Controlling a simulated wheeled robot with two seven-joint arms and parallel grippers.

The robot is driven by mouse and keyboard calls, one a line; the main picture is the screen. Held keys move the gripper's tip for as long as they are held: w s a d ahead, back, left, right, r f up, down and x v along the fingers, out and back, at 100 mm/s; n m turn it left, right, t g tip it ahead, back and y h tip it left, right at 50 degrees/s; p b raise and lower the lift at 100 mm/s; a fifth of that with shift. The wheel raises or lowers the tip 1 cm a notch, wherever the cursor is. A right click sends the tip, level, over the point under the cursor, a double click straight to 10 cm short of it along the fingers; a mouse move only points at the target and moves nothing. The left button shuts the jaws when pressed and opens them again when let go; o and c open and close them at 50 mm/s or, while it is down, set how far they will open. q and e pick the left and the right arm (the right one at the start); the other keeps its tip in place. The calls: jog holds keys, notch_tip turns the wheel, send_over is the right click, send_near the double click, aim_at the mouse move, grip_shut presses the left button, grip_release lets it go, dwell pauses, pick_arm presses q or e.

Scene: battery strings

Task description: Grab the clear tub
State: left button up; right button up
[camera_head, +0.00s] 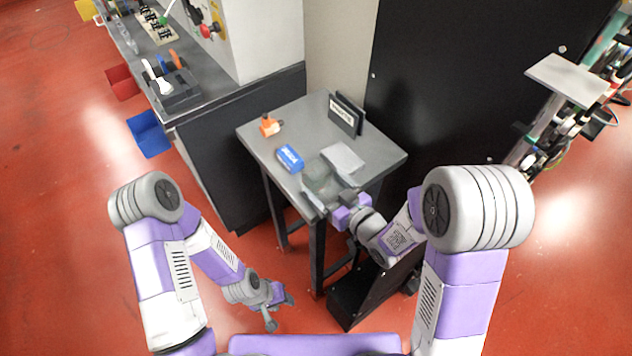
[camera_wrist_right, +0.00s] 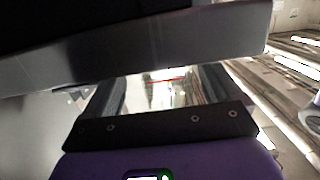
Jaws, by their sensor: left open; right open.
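The clear tub (camera_head: 316,176) is see-through and stands on the near side of the small grey table (camera_head: 262,138). It looks faint, and its near side is partly hidden by my right gripper (camera_head: 334,197). My right gripper is open at the near edge of the table, right by the tub; I cannot tell whether it touches. In the right wrist view its two fingers (camera_wrist_right: 162,88) are apart, with a bright, glassy patch between them. My left gripper (camera_head: 279,308) is open and empty, low over the floor in front of the table.
On the table are a blue box (camera_head: 289,158), an orange object (camera_head: 269,125), a pale flat block (camera_head: 343,157) and a dark sign (camera_head: 345,114). A black panel (camera_head: 455,75) stands behind.

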aim_at(310, 174)
jog(key=shift+w+a, duration=0.1)
jog(key=shift+a, duration=0.1)
jog(key=x, duration=0.5)
jog(key=shift+a+r+b, duration=0.25)
jog(key=shift+r+b, duration=0.05)
jog(key=shift+b, duration=0.1)
jog(key=shift+c, duration=0.2)
jog(key=c, duration=1)
jog(key=shift+c, duration=0.2)
